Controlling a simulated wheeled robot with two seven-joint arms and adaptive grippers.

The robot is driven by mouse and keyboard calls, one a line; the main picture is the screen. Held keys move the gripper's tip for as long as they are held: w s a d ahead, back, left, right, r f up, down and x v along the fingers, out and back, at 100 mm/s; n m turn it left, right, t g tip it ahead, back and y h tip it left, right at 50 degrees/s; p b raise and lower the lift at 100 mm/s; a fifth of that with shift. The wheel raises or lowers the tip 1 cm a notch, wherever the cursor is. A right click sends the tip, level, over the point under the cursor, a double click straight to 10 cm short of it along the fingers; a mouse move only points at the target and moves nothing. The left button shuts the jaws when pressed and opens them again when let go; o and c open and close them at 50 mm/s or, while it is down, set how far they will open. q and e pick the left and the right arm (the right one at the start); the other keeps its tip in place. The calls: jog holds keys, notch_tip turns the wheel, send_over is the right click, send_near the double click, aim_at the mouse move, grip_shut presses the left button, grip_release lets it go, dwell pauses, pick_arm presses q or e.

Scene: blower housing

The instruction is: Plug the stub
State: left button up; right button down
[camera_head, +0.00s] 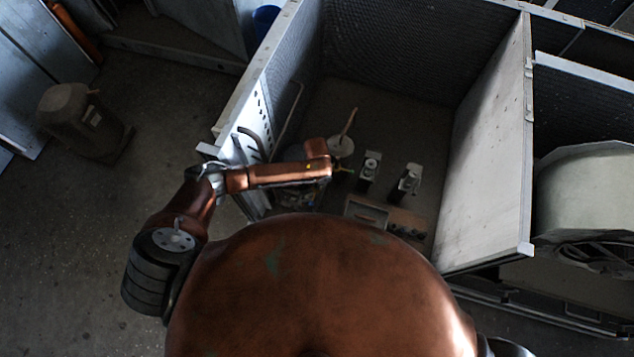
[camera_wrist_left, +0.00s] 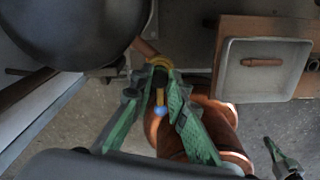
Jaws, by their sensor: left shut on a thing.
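My left gripper (camera_wrist_left: 155,70) has green fingers that close together at the tips in the left wrist view. They are shut on a yellow curved piece (camera_wrist_left: 159,62); a yellow stem with a blue end shows between the fingers. A brown rod-like piece (camera_wrist_left: 145,47) lies just beyond the tips; I cannot tell whether it touches them. In the head view my left gripper (camera_head: 341,170) is small and dark at the end of my copper arm, inside the housing. I cannot clearly identify the stub. Green fingers of another gripper, likely my right (camera_wrist_left: 282,160), show at the lower right, their opening unclear.
A pale square tray (camera_wrist_left: 236,82) holds a brown peg (camera_wrist_left: 264,62). A large dark rounded body (camera_wrist_left: 75,30) is close by at upper left. In the head view, a round pale pot (camera_head: 341,147) and two small devices (camera_head: 369,168) (camera_head: 407,181) stand between the housing walls (camera_head: 487,150).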

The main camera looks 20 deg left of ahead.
pick_arm(q)
jog(key=o, duration=0.9)
jog(key=o, duration=0.5)
jog(key=shift+r+p, duration=2.95)
jog(key=shift+r, duration=0.6)
jog(key=shift+f, duration=0.1)
